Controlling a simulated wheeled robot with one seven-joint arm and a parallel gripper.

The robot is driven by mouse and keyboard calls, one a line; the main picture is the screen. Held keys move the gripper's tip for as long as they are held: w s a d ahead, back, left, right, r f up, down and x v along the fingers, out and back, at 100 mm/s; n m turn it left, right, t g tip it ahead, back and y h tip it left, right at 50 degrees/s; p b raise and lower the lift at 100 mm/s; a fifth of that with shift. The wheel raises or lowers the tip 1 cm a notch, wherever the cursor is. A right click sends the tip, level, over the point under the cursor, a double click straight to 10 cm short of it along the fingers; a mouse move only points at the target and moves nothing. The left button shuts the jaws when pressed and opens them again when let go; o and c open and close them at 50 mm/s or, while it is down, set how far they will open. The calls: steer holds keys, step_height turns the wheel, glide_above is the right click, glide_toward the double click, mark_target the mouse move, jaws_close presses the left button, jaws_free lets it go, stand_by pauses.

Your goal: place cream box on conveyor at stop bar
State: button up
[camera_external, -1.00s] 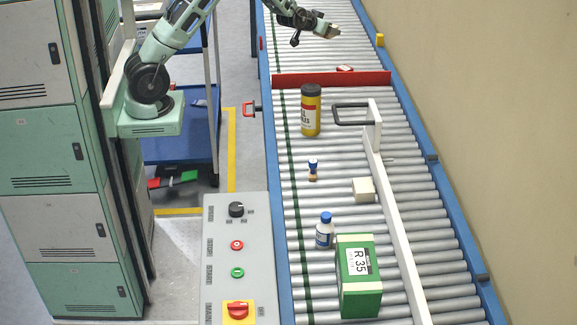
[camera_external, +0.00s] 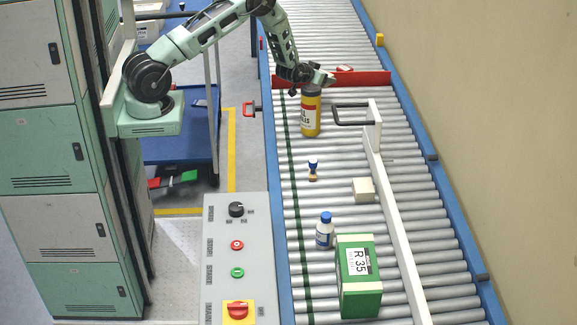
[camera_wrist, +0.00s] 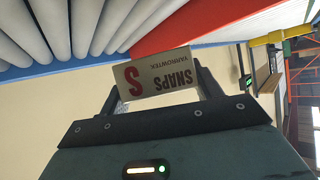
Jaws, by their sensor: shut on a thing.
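My gripper (camera_external: 322,78) is above the roller conveyor (camera_external: 407,212), level in the picture with the red stop bar (camera_external: 365,80). In the wrist view, my gripper (camera_wrist: 160,82) is shut on a cream box (camera_wrist: 160,73) lettered "SNAPS YARROWTEK S". The red bar (camera_wrist: 185,30) and rollers show beyond the box. In the outside view the held box is too small to make out clearly. Whether it touches the bar or rollers cannot be told.
A yellow bottle (camera_external: 311,116) stands just in front of the bar, close to my gripper. A small stamp (camera_external: 313,170), a cream cube (camera_external: 364,190), a white bottle (camera_external: 325,236) and a green box (camera_external: 359,282) are nearer. A white rail (camera_external: 398,225) runs along the right.

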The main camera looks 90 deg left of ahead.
step_height(320, 180, down, 8)
steer(key=shift+r+p, duration=0.15)
steer(key=shift+p, duration=0.25)
steer(key=o, duration=1)
steer(key=shift+o, duration=0.2)
